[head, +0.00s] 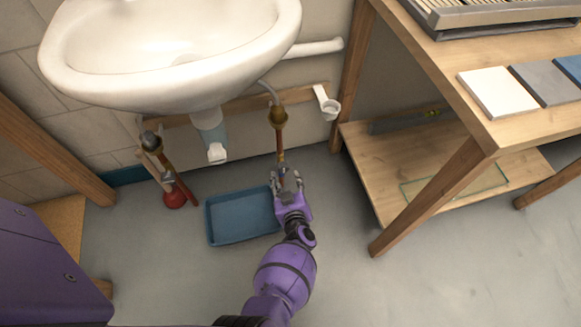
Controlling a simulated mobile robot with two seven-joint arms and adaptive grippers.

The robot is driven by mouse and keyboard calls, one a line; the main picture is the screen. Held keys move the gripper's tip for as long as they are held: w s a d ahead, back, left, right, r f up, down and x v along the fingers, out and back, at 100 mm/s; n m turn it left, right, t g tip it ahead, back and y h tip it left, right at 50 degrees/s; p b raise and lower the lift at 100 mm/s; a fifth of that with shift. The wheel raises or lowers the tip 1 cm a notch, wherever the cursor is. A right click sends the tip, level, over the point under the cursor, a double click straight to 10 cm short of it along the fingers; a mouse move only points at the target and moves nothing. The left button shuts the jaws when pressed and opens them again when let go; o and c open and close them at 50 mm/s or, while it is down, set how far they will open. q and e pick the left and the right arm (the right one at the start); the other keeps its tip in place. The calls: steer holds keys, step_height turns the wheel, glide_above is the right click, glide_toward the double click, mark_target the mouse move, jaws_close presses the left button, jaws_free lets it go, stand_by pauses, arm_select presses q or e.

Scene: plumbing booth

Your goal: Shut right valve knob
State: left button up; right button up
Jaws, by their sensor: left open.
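The right valve (278,117) is a brass fitting under the right side of the white sink (170,60), with a thin reddish pipe running down from it. A small brass part shows low on this pipe, just above my gripper. I cannot tell clearly which part is the knob or how far it is turned. My left gripper (286,182) is open at the lower end of the pipe, with its fingers up around or just in front of it. Contact cannot be made out. My right gripper is not in view.
A blue tray (242,240) lies on the floor left of my gripper. The left valve (152,141) and a red-ended part (175,198) stand further left. A wooden workbench (430,70) with a lower shelf is at the right.

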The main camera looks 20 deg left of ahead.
mark_target(286, 169)
arm_select(q)
steer(key=b+x, duration=0.1)
steer(key=x, duration=0.3)
steer(key=shift+w+a+f+b, duration=0.1)
steer(key=shift+w+f+b, duration=0.15)
steer(key=shift+f+b, duration=0.1)
steer(key=shift+w+a+f+b, duration=0.1)
steer(key=shift+w+a+b, duration=0.25)
steer(key=shift+w, duration=0.4)
steer(key=shift+c, duration=0.4)
steer(key=shift+w, duration=0.1)
steer(key=c, duration=0.9)
steer(key=shift+d, duration=0.1)
steer(key=shift+c, duration=0.2)
